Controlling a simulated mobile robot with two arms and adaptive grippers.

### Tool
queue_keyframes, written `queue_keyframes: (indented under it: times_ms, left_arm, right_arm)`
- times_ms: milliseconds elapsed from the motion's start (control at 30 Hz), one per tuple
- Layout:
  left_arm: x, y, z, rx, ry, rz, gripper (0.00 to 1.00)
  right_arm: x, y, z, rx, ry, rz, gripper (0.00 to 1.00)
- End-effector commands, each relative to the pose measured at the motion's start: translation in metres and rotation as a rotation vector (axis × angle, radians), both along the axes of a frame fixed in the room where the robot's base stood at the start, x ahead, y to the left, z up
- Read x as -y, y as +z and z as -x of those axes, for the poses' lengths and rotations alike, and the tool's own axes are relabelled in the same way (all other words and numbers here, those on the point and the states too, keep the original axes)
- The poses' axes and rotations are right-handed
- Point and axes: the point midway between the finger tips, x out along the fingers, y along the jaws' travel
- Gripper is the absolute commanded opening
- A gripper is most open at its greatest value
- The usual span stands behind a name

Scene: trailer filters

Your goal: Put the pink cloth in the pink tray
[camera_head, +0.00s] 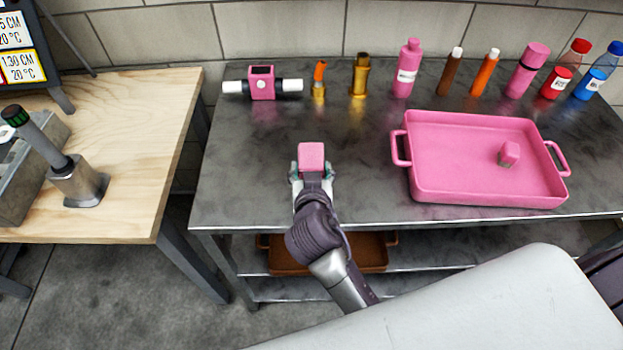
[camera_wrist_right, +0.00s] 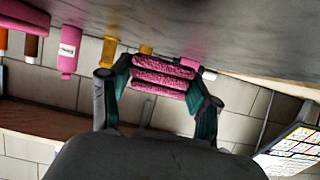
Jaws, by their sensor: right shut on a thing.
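My right gripper (camera_head: 313,172) is shut on the pink cloth (camera_head: 312,155), near the front left of the grey metal table. In the right wrist view the cloth (camera_wrist_right: 162,73) is folded in layers between the two fingers. It appears to be held above the table top; the exact gap cannot be told. The pink tray (camera_head: 480,196), with a handle at each end, stands on the table to the right of the gripper, apart from it. A small pink object with a greyish base (camera_head: 509,153) is in the tray's right half. My left gripper is not in view.
Along the back of the metal table (camera_head: 240,190) stand a pink device with white ends (camera_head: 262,83), brass fittings (camera_head: 359,76), a pink bottle (camera_head: 407,68) and several other bottles and tubes. A wooden table (camera_head: 120,150) is at left. The table between cloth and tray is clear.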

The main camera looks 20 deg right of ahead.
Motion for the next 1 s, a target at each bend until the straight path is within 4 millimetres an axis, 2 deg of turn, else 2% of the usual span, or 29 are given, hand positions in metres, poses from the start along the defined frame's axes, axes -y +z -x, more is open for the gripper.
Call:
queue_keyframes:
  times_ms: [233, 667, 700, 800, 833, 1000]
  left_arm:
    - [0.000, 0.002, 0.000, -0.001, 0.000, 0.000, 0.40]
    - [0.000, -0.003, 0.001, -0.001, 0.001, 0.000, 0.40]
    - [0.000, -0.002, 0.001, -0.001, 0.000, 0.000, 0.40]
    - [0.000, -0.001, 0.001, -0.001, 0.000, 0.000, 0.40]
    - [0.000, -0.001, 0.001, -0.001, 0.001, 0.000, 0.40]
    - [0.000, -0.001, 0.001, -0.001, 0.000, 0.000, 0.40]
  right_arm:
    - [0.000, -0.032, 0.001, -0.004, 0.000, 0.002, 0.32]
    - [0.000, -0.041, 0.000, -0.001, 0.000, 0.001, 0.32]
    - [0.000, -0.040, 0.000, -0.001, 0.000, 0.001, 0.65]
    - [0.000, -0.039, 0.000, -0.001, 0.001, 0.001, 0.81]
    - [0.000, -0.039, 0.000, -0.002, 0.001, 0.001, 0.86]
    - [0.000, -0.039, 0.000, -0.001, 0.001, 0.001, 0.87]
